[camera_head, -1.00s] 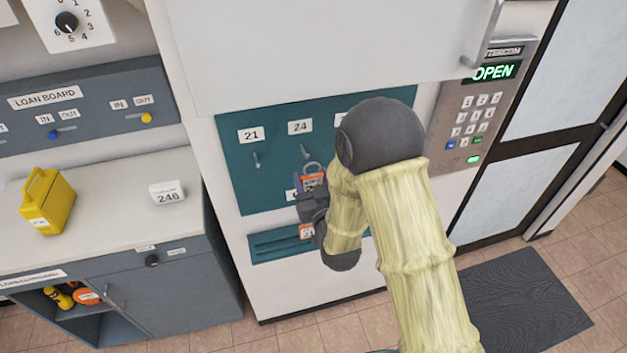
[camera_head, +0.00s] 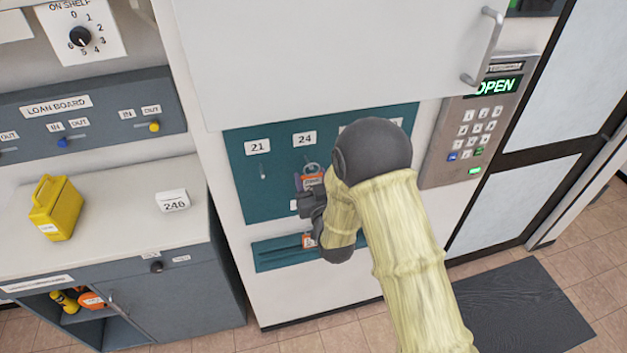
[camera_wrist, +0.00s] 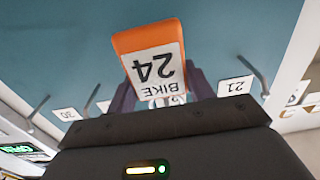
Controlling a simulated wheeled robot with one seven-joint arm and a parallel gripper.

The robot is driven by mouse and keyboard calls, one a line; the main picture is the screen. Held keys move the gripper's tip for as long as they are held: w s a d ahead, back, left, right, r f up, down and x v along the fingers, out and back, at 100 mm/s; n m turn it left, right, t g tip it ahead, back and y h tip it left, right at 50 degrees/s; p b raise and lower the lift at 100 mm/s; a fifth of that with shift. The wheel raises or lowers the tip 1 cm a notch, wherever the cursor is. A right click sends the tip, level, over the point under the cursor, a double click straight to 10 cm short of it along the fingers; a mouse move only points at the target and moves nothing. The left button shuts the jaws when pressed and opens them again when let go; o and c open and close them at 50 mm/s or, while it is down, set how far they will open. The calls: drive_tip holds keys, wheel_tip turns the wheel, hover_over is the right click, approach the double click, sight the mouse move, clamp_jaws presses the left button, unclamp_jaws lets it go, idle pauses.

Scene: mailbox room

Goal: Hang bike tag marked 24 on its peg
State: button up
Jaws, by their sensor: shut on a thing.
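The orange bike tag marked 24 (camera_head: 313,181) is held at the teal peg board (camera_head: 285,195), just below the label 24 (camera_head: 304,138). In the wrist view the tag (camera_wrist: 153,60) shows its white face, reading BIKE 24 upside down. My gripper (camera_head: 306,187) is shut on the tag, with dark purple fingers on both sides of it in the wrist view (camera_wrist: 160,90). The tag's metal ring (camera_head: 311,168) sits at its top, close to where the 24 peg is. The peg is not clear, so I cannot tell whether the ring is around it.
The bare peg under label 21 (camera_head: 263,171) is left of the tag. My arm covers the board's right part. A teal slotted rail (camera_head: 275,255) holds another orange tag (camera_head: 308,241) below. A white door with a handle (camera_head: 482,50) is above, and a keypad reading OPEN (camera_head: 480,130) is right.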

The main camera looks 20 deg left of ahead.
drive_tip(key=shift+w+a, duration=0.2)
drive_tip(key=shift+w+a+f+b, duration=0.25)
drive_tip(key=shift+f+b, duration=0.2)
drive_tip(key=shift+b, duration=0.3)
drive_tip(key=shift+w+a+f+b, duration=0.1)
drive_tip(key=shift+w+f+b, duration=0.3)
drive_tip(key=shift+b, duration=0.3)
drive_tip(key=shift+s, duration=0.1)
drive_tip(key=o, duration=1.1)
drive_tip(key=shift+c, duration=0.2)
drive_tip(key=shift+f, duration=0.1)
